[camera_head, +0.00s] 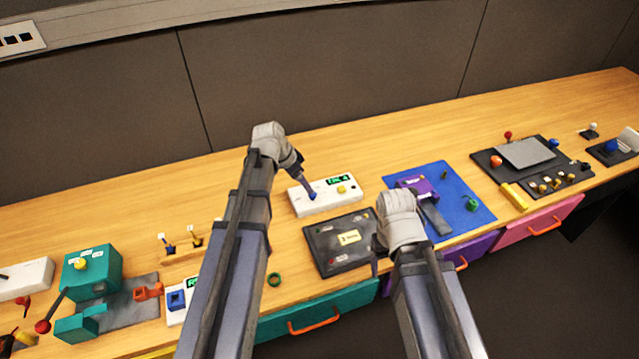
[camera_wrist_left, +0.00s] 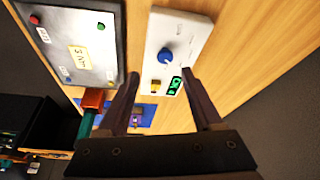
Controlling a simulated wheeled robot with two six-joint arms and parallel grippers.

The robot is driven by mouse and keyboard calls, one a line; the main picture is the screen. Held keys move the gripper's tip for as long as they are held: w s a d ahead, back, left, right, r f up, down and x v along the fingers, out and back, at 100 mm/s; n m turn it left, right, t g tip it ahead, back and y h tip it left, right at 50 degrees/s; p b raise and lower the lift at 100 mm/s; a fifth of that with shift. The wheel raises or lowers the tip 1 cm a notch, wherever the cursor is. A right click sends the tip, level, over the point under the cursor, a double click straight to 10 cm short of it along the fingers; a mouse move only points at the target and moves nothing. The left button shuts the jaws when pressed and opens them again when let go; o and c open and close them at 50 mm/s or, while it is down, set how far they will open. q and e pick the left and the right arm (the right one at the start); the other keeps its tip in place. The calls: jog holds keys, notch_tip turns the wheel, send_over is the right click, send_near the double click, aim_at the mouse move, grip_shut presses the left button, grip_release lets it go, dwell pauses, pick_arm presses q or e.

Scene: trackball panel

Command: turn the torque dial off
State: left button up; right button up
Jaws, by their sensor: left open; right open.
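A white panel (camera_head: 326,203) on the table carries a blue dial (camera_head: 312,196), a yellow button (camera_head: 342,189) and a small screen with green text (camera_head: 338,180). The text seems to read "TRQ 4", but it is small. In the left wrist view the blue dial (camera_wrist_left: 166,56) has a pale mark on it. My left gripper (camera_head: 308,189) points down at the dial from above. In the left wrist view its fingers (camera_wrist_left: 162,78) are apart with nothing between them; contact with the dial cannot be told. My right gripper (camera_head: 376,266) hangs near the dark panel's right edge, its fingers mostly hidden.
A dark panel (camera_head: 325,240) with a yellow label lies in front of the white one. A blue mat (camera_head: 468,213) with a purple box (camera_head: 417,184) is to the right. A teal machine (camera_head: 92,272) stands at the left. Bare table lies behind the white panel.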

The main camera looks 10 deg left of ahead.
aim_at(313, 196)
pick_arm(q)
jog(key=shift+w+a, duration=0.2)
jog(key=shift+w, duration=0.3)
jog(key=shift+f, duration=0.1)
jog(key=b+x, duration=0.7)
jog(key=shift+w+d+f, duration=0.1)
jog(key=shift+w+f, duration=0.05)
jog(key=shift+f, duration=0.15)
jog(key=shift+c, duration=0.2)
grip_shut()
